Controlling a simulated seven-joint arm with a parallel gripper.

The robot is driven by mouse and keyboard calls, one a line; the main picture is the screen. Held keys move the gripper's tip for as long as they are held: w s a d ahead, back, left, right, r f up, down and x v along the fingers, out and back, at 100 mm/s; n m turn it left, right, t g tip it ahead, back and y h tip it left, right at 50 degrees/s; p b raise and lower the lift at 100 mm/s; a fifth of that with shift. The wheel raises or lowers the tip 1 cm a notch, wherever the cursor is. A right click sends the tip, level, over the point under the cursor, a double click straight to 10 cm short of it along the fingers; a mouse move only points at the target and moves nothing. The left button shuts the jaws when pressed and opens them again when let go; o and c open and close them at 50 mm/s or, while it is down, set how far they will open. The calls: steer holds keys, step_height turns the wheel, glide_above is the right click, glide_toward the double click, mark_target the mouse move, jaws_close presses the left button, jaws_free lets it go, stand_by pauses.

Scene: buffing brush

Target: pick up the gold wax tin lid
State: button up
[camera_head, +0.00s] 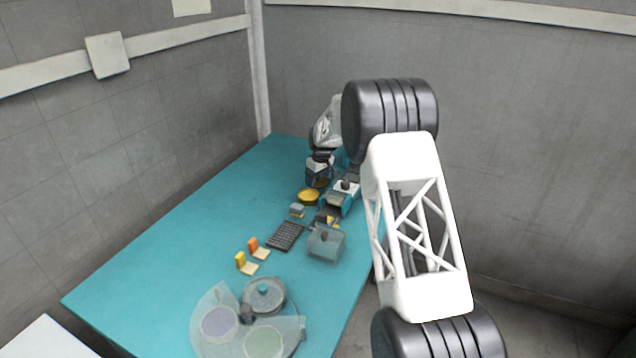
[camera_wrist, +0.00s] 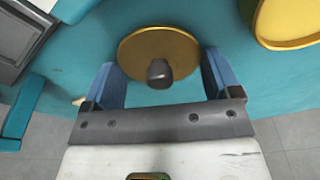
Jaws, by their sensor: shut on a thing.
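The gold wax tin lid (camera_wrist: 150,48) is a round gold disc with a dark knob (camera_wrist: 159,73). Whether the lid is clear of the table cannot be told. The gold tin (camera_head: 308,196) stands just nearer; it also shows at the upper right of the wrist view (camera_wrist: 290,42).
A grey-white device (camera_head: 343,190) stands close to the right of my gripper. Nearer are a dark grid tray (camera_head: 285,236), a clear box (camera_head: 325,244), small yellow and orange pieces (camera_head: 253,243), and a round clear-covered holder (camera_head: 225,300). The table's left side is clear.

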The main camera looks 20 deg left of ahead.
steer(key=shift+r, duration=0.1)
steer(key=shift+r, duration=4.9)
glide_above(307, 195)
steer(key=shift+d+f, duration=0.25)
steer(key=shift+d, duration=0.1)
steer(key=shift+f, duration=0.15)
steer(key=shift+f, duration=3)
steer(key=shift+f, duration=0.2)
